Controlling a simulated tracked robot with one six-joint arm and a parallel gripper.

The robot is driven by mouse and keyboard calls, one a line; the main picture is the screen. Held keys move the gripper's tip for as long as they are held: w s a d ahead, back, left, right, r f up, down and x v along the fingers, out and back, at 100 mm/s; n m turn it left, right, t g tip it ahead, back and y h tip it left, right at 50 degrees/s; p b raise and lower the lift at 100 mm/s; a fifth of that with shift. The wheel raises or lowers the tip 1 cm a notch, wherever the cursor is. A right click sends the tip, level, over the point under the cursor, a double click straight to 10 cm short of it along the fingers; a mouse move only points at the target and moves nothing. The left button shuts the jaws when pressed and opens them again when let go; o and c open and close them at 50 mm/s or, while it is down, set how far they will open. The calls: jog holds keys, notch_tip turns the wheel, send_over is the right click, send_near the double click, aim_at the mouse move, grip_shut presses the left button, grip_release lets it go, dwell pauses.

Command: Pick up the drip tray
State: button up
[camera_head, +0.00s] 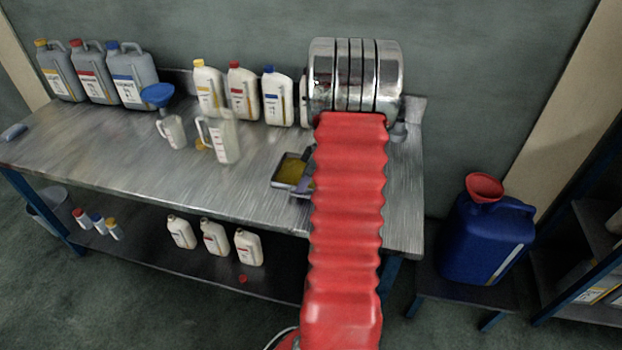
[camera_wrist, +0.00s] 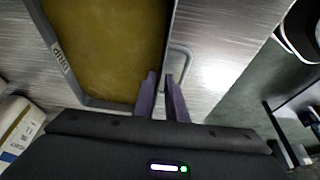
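The drip tray (camera_head: 275,183) is a dark, shallow rectangular tray with yellow-brown oil in it, on the metal bench. In the wrist view the tray (camera_wrist: 62,62) fills the upper left, with "DRIP" lettering on its left rim and a thin wire handle (camera_wrist: 188,62) on its right side. My gripper (camera_wrist: 161,76) has its two purple fingers at the tray's right wall near the handle, with a narrow gap between them. I cannot tell whether they touch the tray. In the head view my red arm partly hides the gripper and the tray's right side.
The metal bench (camera_head: 110,150) holds grey canisters (camera_head: 130,80), white bottles (camera_head: 240,95), clear jugs (camera_head: 222,138) and a blue funnel (camera_head: 157,95). A blue jerrycan (camera_head: 480,245) with a red funnel (camera_head: 484,187) stands right of the bench.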

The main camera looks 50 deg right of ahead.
grip_shut()
dwell(0.3)
jog(key=shift+r, duration=0.2)
dwell(0.4)
notch_tip(320, 180, up, 10)
jog(key=shift+f, duration=0.15)
dwell(0.9)
dwell(0.6)
